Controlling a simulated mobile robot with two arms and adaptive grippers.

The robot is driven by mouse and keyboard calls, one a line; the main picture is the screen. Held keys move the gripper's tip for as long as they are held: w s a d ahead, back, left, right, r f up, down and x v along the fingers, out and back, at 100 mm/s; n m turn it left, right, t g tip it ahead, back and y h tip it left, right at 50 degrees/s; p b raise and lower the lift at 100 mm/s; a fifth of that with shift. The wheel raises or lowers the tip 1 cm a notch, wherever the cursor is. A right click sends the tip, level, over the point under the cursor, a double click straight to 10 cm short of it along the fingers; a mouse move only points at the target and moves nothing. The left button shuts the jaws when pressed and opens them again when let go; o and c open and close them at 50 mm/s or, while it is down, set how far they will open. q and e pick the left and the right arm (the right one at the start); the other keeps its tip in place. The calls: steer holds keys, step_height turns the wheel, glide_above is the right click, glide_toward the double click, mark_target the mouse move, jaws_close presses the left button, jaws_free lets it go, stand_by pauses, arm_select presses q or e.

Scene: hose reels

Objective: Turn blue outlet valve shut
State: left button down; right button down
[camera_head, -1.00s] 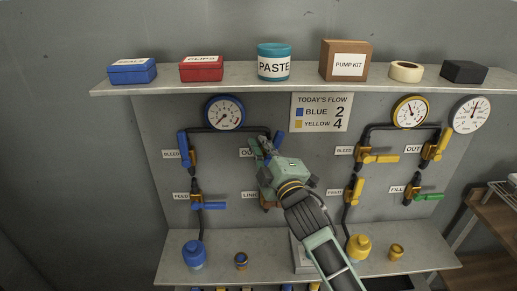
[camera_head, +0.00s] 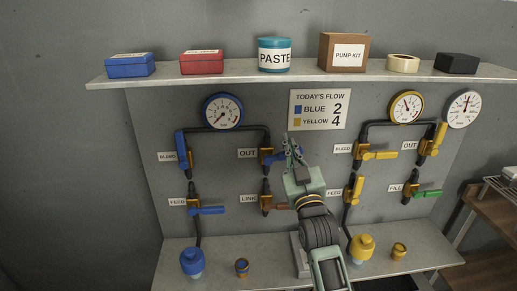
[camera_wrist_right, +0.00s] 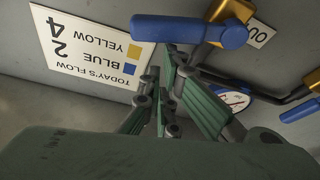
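The blue outlet valve (camera_head: 265,158) sits beside the OUT label (camera_head: 247,153), on the right leg of the blue line. Its blue handle (camera_head: 279,158) points right, roughly across the vertical pipe. In the right wrist view the handle (camera_wrist_right: 190,31) lies across the top, just past my fingertips. My right gripper (camera_head: 292,146) is in front of the handle's outer end and partly hides it. Its fingers (camera_wrist_right: 177,65) look closed together, with nothing held between them. I cannot tell whether they touch the handle. My left gripper is not in view.
The blue bleed valve (camera_head: 183,150), blue feed valve (camera_head: 206,210) and link valve (camera_head: 267,205) are nearby. Yellow valves (camera_head: 376,155) stand right of my arm. The flow sign (camera_head: 320,109) is above the gripper. An upper shelf (camera_head: 300,77) juts out above.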

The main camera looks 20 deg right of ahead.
steer(key=shift+s+d+f+m+h, duration=0.1)
steer(key=shift+d+f+m+h, duration=0.5)
steer(key=shift+f+m, duration=0.45)
steer(key=shift+d, duration=0.15)
steer(key=shift+r, duration=0.1)
